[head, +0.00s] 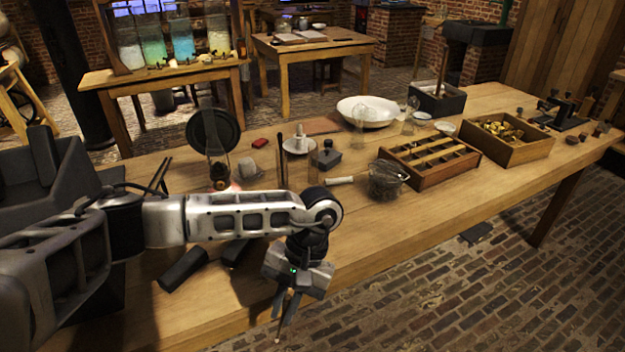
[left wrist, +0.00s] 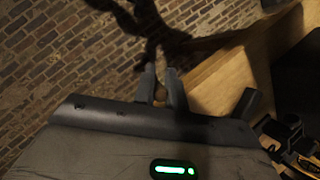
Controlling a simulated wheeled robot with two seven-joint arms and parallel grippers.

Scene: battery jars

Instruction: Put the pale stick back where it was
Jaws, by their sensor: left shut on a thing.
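My left gripper (head: 284,304) hangs fingers down in front of the table's near edge, above the brick floor. It is shut on a thin stick (head: 278,337), whose lower end shows just below the fingertips. In the left wrist view the fingers (left wrist: 161,88) are close together, with a narrow tan sliver between them; most of the stick is hidden. A dark box (head: 437,101) at the back of the table has an upright stick in it. My right gripper is not in view.
On the wooden table (head: 430,225) stand a glass bowl (head: 386,181), a divided wooden tray (head: 428,182), a box of brass pieces (head: 507,157), a white basin (head: 367,112) and a lamp with a glass chimney (head: 217,160). The front right tabletop is clear.

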